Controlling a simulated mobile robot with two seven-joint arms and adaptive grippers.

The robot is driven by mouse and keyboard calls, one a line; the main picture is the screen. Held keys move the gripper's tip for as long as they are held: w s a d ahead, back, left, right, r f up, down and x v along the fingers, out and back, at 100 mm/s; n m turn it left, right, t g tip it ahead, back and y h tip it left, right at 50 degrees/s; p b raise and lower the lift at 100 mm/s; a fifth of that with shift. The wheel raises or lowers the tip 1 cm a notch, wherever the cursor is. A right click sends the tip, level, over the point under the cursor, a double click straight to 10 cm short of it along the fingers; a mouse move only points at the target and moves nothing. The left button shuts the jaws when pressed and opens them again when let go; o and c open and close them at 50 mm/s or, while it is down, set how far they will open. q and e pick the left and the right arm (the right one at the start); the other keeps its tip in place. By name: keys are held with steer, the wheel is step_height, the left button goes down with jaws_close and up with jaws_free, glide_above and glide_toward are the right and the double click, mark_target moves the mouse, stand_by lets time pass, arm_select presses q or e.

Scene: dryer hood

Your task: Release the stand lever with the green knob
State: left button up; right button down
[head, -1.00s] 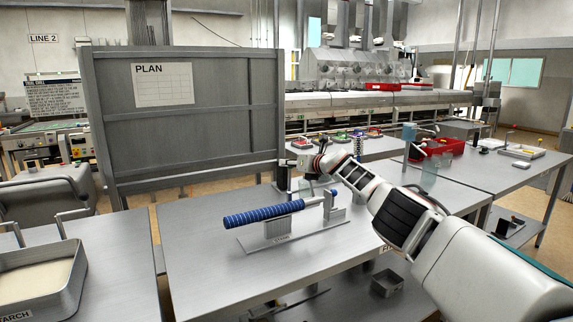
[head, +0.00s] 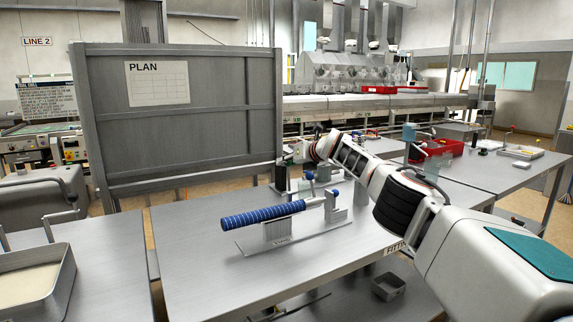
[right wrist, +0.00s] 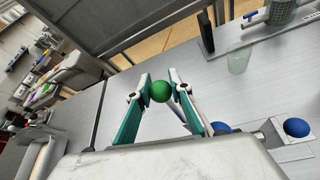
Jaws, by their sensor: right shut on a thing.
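The green knob (right wrist: 160,91) is a round ball between the two fingers of my right gripper (right wrist: 160,88) in the right wrist view. The fingers touch it on both sides and are shut on it. In the head view my right gripper (head: 287,160) is small, past the far side of the stand area and close to the dark panel's lower right edge. The knob and most of its lever are hidden there. A blue-handled roller tool (head: 263,214) rests on a metal stand (head: 277,230) on the table. My left gripper is not in view.
A clear cup (right wrist: 239,61) stands beyond. A large grey panel (head: 170,120) borders the table's back left. The table's front left is clear.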

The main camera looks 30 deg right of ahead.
steer(key=shift+a+f, duration=0.3)
steer(key=c, duration=1.8)
jaws_free()
steer(key=shift+d+r, duration=0.1)
steer(key=shift+r, duration=0.05)
steer(key=shift+d+r, duration=0.15)
steer(key=shift+d, duration=0.1)
steer(key=shift+s+d+r, duration=0.2)
steer(key=shift+s+r, duration=0.1)
steer(key=shift+r, duration=0.2)
steer(key=shift+s+r, duration=0.1)
steer(key=shift+s, duration=0.75)
steer(key=shift+v, duration=2.4)
